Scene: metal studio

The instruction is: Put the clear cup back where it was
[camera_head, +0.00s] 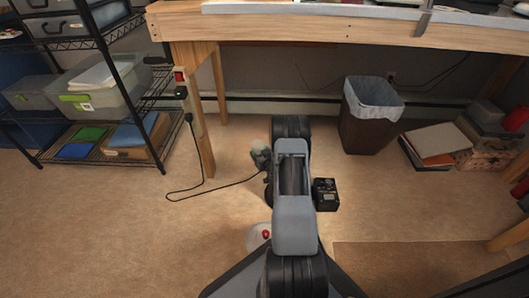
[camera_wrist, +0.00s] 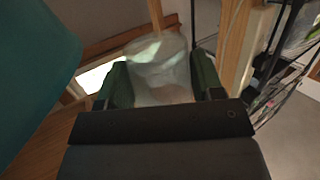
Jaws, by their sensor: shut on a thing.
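The clear cup (camera_wrist: 160,62) is in the wrist view, a pale, see-through shape between the two dark green fingers. My gripper (camera_wrist: 161,80) is shut on it, with a finger at each side. The cup's lower part is hidden behind the dark gripper body.
A wooden workbench (camera_head: 330,27) spans the back. A wire shelf (camera_head: 105,152) with bins stands left. A lined waste bin (camera_head: 368,128) and stacked boxes are right. A large teal surface (camera_wrist: 32,60) is close at left in the wrist view. Floor at front left is clear.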

